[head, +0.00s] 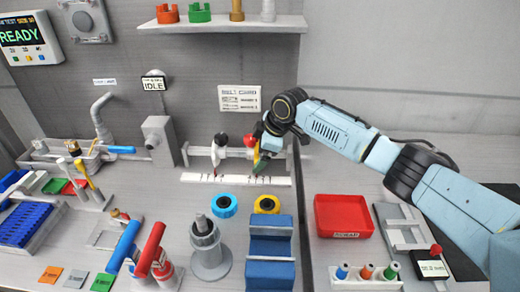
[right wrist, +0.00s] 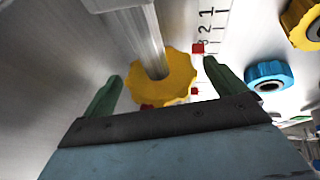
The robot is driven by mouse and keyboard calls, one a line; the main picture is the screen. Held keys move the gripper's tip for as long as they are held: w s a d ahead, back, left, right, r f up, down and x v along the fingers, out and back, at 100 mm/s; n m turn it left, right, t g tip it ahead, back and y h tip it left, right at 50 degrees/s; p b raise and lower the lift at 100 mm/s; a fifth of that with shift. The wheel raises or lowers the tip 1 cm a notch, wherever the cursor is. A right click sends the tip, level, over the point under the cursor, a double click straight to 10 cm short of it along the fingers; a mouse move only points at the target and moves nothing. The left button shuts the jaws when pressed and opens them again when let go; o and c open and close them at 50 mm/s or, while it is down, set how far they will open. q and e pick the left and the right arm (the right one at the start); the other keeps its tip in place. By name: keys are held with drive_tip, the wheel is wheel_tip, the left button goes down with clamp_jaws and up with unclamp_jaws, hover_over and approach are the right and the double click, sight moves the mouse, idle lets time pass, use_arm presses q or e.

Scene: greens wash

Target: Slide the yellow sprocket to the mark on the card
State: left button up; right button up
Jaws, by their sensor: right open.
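The yellow sprocket (right wrist: 172,84) sits on a grey shaft in the right wrist view, lying between the two green fingers of my right gripper (right wrist: 163,72). The fingers are open, one on each side, with a visible gap to it. In the head view my right gripper (head: 262,158) is at the rail above a white scale strip (head: 225,180), and mostly covers the sprocket. The strip's numbers show beside red markers (right wrist: 197,48) in the wrist view. A printed card (head: 240,98) hangs on the wall above; its small lines are unreadable. My left gripper is not in view.
A blue ring (head: 223,205) and a yellow ring (head: 267,204) lie in front of the strip. A grey post (head: 205,240) and a blue block (head: 270,275) stand nearer. A red tray (head: 343,214) is to the right. A shelf (head: 222,25) hangs above.

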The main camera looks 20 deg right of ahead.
drive_tip(key=p+v, duration=0.1)
drive_tip(key=v, duration=1.2)
drive_tip(key=shift+r+p, duration=0.2)
drive_tip(key=shift+p, duration=0.1)
drive_tip(key=shift+s+f, duration=0.1)
